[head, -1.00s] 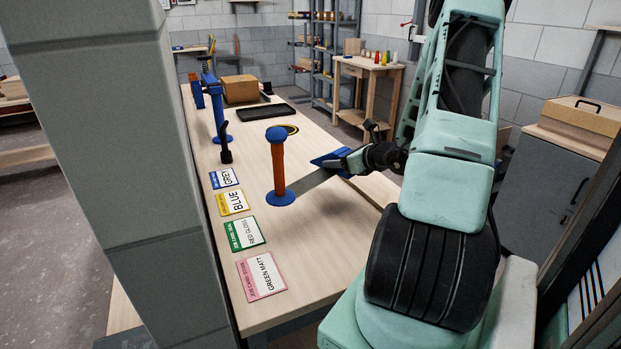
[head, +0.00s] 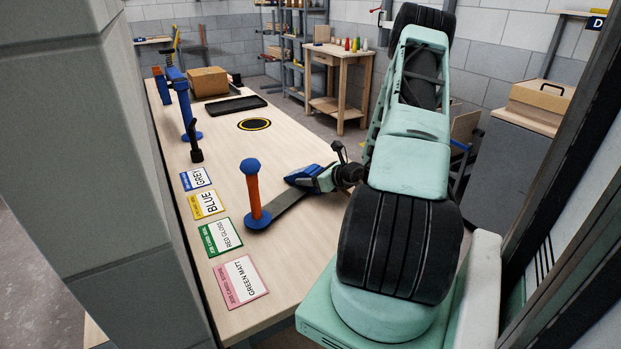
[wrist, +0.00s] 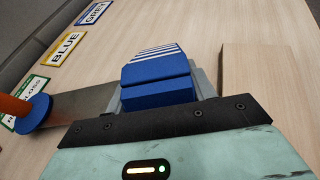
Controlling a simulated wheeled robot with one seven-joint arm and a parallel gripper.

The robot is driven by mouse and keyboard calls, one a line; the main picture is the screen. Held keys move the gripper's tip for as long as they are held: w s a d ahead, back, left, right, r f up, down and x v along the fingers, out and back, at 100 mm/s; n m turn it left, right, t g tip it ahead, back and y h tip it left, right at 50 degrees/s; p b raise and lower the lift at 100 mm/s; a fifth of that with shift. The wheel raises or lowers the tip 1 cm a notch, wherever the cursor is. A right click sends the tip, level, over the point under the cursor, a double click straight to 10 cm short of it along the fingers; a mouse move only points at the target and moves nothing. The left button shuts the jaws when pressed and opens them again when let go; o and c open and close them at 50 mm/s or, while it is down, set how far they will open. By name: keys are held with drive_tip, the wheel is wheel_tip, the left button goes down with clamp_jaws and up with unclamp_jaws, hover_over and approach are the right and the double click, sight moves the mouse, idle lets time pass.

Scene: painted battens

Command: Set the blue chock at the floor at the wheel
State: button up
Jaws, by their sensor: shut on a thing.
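The blue chock (wrist: 158,80), with white stripes on its far face, is between the jaws of my gripper in the wrist view. My gripper (head: 308,178) is shut on it, above the right side of the workbench in the head view. Only a little blue shows at the gripper there. I cannot make out the wheel for the chock in either view. Grey floor (head: 25,250) shows at the left, beyond the pillar.
On the workbench (head: 290,260), an orange post with blue knob and base (head: 254,190) stands close left of my gripper. A grey pillar (head: 90,170) stands left.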

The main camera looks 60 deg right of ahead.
drive_tip(key=shift+f, duration=0.3)
drive_tip(key=shift+f, duration=0.1)
drive_tip(key=o, duration=1.4)
drive_tip(key=shift+f, duration=0.1)
